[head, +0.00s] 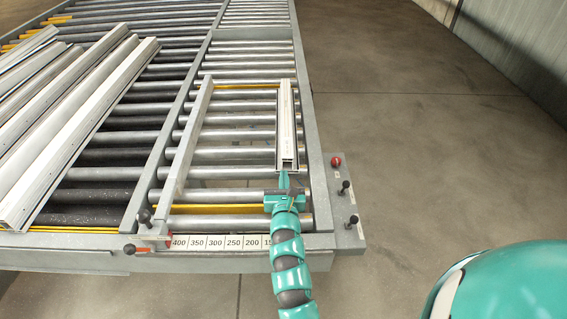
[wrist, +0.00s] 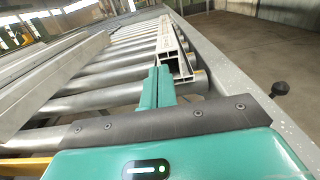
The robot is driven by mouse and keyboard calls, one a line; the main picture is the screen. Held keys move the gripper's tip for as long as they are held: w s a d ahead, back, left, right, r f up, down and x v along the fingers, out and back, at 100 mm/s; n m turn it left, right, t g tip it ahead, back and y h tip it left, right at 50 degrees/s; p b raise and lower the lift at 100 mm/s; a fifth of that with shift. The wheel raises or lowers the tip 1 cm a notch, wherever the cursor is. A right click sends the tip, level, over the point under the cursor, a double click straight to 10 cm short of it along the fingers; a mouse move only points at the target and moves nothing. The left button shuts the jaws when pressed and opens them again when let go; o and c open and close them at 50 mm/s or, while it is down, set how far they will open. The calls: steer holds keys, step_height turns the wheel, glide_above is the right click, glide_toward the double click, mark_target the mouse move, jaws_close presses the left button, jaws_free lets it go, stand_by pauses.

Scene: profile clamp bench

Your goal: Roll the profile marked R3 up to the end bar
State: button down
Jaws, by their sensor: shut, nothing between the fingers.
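A pale aluminium profile (head: 286,125) lies lengthwise on the rollers beside the right-hand rail. Its open, hollow near end faces my gripper, and it also shows in the wrist view (wrist: 169,38). I cannot read an R3 mark on it. My gripper (head: 283,177) is shut and empty, low over the rollers at the profile's near end. In the wrist view its closed fingers (wrist: 158,82) point at that end, slightly left of its middle. I cannot tell whether they touch it. A grey crossbar (head: 250,46) spans the lane beyond the profile's far end; I cannot tell whether it is the end bar.
A long grey fence (head: 187,140) runs along the lane's left side, with open rollers between it and the profile. Several long profiles (head: 75,125) lie further left. A numbered scale (head: 216,242) lines the front edge. A plate with black knobs (head: 345,187) and a red button (head: 336,161) sits right.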

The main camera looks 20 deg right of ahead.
mark_target(283, 160)
steer(key=p+x, duration=0.1)
steer(key=x, duration=0.2)
steer(key=shift+w+d, duration=0.1)
steer(key=shift+w, duration=0.15)
steer(key=shift+w+d+r, duration=0.1)
steer(key=shift+w+d, duration=0.05)
steer(key=shift+w, duration=0.5)
